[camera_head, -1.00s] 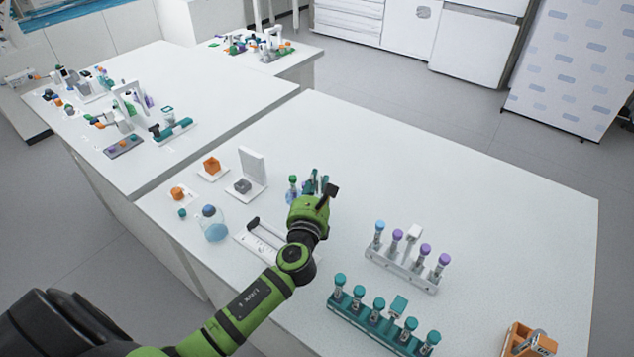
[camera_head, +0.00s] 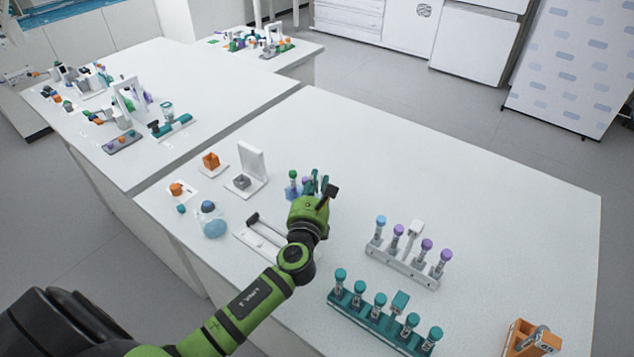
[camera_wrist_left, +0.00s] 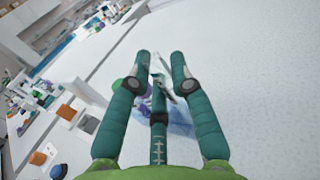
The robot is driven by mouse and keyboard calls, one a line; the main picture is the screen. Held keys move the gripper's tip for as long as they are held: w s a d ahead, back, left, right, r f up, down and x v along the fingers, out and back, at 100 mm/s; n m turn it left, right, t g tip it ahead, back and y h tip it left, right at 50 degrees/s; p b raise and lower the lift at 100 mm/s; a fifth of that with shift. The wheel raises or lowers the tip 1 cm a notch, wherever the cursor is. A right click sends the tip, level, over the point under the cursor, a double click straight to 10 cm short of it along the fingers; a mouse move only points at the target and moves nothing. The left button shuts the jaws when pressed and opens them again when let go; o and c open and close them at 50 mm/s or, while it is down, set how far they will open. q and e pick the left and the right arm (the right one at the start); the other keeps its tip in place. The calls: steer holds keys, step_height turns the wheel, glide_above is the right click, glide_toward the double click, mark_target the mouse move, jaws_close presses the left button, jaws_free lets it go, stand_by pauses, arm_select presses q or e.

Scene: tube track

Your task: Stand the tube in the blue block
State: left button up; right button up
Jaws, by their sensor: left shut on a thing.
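In the head view the block (camera_head: 291,192) is mostly hidden by my gripper. I cannot tell whether the tube touches the block. My right gripper is not in view.
A grey rack of capped tubes (camera_head: 402,268) and a teal rack (camera_head: 372,322) stand to the right. A round flask (camera_head: 213,226), a white stand (camera_head: 251,162) and an orange block (camera_head: 211,161) are to the left. The table's far middle is clear.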

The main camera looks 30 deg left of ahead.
arm_select(q)
steer(key=shift+f, duration=0.4)
steer(key=o, duration=0.9)
steer(key=shift+c, duration=0.2)
